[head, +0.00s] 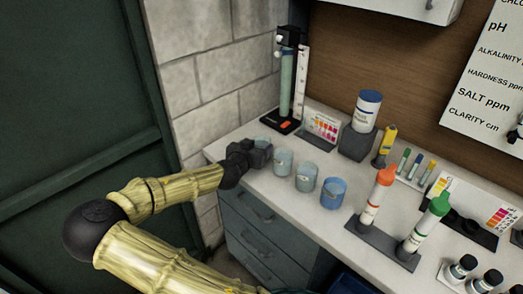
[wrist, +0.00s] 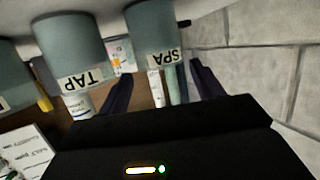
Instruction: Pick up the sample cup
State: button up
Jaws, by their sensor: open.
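Several small grey-blue cups stand upright in a row on the counter. In the wrist view, which is upside down, one cup is labelled SPA (wrist: 153,28) and one TAP (wrist: 68,40); another is cut off at the left edge. In the head view, a cup (head: 264,142) is partly hidden behind my gripper (head: 263,156), with two more cups (head: 283,162) (head: 306,177) and a bluer one (head: 333,193) to the right. My gripper is open at the row's left end. In the wrist view its fingers (wrist: 163,88) appear either side of the SPA cup; contact cannot be told.
Behind the cups stand a tube stand (head: 287,85), a colour chart (head: 322,127) and a white-and-blue bottle (head: 367,110). Orange-capped (head: 376,195) and green-capped (head: 428,222) tubes stand at the right. A block wall (head: 220,75) rises at the left. The front strip of counter is clear.

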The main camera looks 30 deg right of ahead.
aim_at(264, 138)
jog(key=p+x, duration=0.1)
jog(key=x, duration=0.4)
jog(key=shift+f, duration=0.1)
dwell(0.3)
jog(key=c, duration=0.8)
